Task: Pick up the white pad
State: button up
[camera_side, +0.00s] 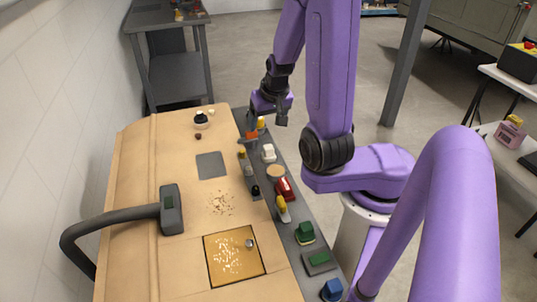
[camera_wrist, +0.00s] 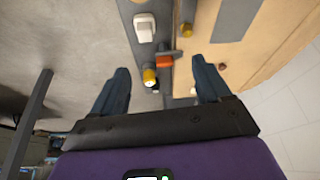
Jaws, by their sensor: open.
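The white pad (camera_side: 268,153) is a small, pale, block-like piece lying on the dark grey strip along the right side of the wooden table. In the wrist view the white pad (camera_wrist: 144,27) is near the top, left of centre, beyond my fingertips. My gripper (camera_side: 267,114) is over the far end of the strip, apart from the pad. In the wrist view my gripper (camera_wrist: 160,66) has its two dark fingers wide apart, with nothing held between them.
A yellow-and-black piece (camera_wrist: 150,76) and an orange block (camera_wrist: 165,61) lie below, between the fingers in view. A red piece (camera_side: 285,189), a round tan disc (camera_side: 276,171) and a green block (camera_side: 305,232) sit along the strip. A flat grey square (camera_side: 211,165) lies on the table.

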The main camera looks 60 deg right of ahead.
jog(key=s+d+m, duration=0.1)
jog(key=s+d, duration=0.1)
send_near(269, 148)
jog(key=shift+h, duration=0.3)
jog(key=shift+x, duration=3.1)
jog(key=shift+a+x, duration=0.1)
jog(key=shift+x, duration=1.2)
jog(key=shift+a+x, duration=0.15)
jog(key=shift+x, duration=1.15)
jog(key=c, duration=1.1)
